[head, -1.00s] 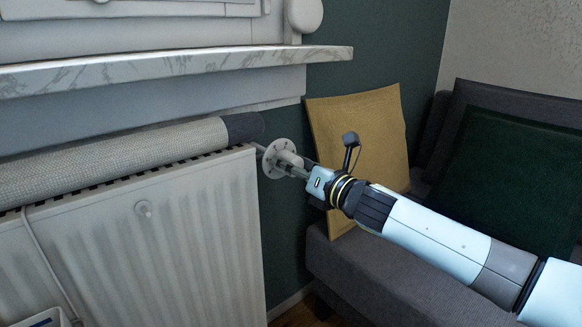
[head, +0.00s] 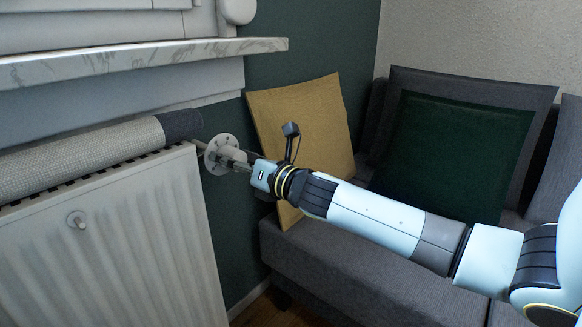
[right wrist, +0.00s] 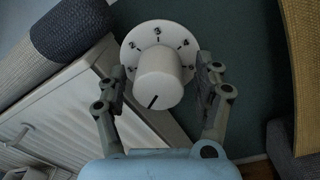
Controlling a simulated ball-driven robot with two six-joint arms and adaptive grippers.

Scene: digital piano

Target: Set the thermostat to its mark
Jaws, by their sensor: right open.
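The thermostat (head: 214,152) is a white round disc with a knob, on the wall beside the radiator's upper right corner. In the right wrist view, the white thermostat knob (right wrist: 160,84) faces me, with printed digits, a 3 at the top, around it on the disc. A black line on the knob's face points down and slightly left. My right gripper (right wrist: 162,70) is open, with one finger on each side of the knob; I cannot tell whether they touch it. In the head view, the right gripper (head: 238,163) partly hides the knob. My left gripper is not in view.
The white radiator (head: 120,245) stands left, with a grey rolled bolster (head: 90,155) on top. A marble sill (head: 150,62) juts out above. A yellow cushion (head: 300,115) and grey sofa (head: 330,245) are behind and below my right arm. A green cushion (head: 450,150) lies further right.

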